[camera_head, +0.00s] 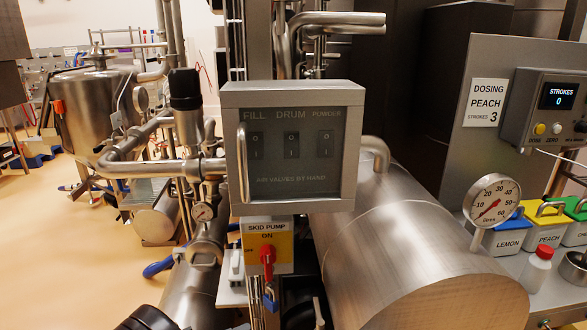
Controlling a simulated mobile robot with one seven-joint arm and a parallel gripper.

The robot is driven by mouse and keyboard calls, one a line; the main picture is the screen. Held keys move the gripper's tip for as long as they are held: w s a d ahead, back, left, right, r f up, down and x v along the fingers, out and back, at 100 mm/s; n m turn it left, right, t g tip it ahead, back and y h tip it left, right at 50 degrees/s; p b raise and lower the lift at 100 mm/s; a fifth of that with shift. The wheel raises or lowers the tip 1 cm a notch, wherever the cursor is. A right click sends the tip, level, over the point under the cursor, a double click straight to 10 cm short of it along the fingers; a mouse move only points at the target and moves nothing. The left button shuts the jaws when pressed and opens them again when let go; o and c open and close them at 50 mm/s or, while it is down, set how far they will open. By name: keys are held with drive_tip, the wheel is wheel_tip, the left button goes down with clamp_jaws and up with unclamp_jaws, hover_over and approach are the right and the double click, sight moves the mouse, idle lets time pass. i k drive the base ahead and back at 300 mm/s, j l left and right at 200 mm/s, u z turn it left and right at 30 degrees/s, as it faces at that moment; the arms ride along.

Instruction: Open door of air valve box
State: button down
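The air valve box (292,90) is a grey metal box in the middle of the head view. Its front door (290,165) is a dark see-through panel and looks closed. A vertical bar handle (243,163) runs along the door's left side. Behind the panel show three rocker switches labelled FILL (256,145), DRUM (291,145) and POWDER (325,143), above the words "AIR VALVES BY HAND". I cannot make out my gripper in this view.
A yellow skid pump switch (267,250) with a red knob sits just below the box. A large steel cylinder (400,240) fills the lower right. Steel pipes (130,168) and a dark-capped valve (185,90) stand close on the left. A dial gauge (492,202) is at right.

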sight(234, 131)
drive_tip(key=k+l, duration=0.45)
drive_tip(key=l, duration=0.25)
drive_tip(key=k+l, duration=0.25)
drive_tip(key=l, duration=0.15)
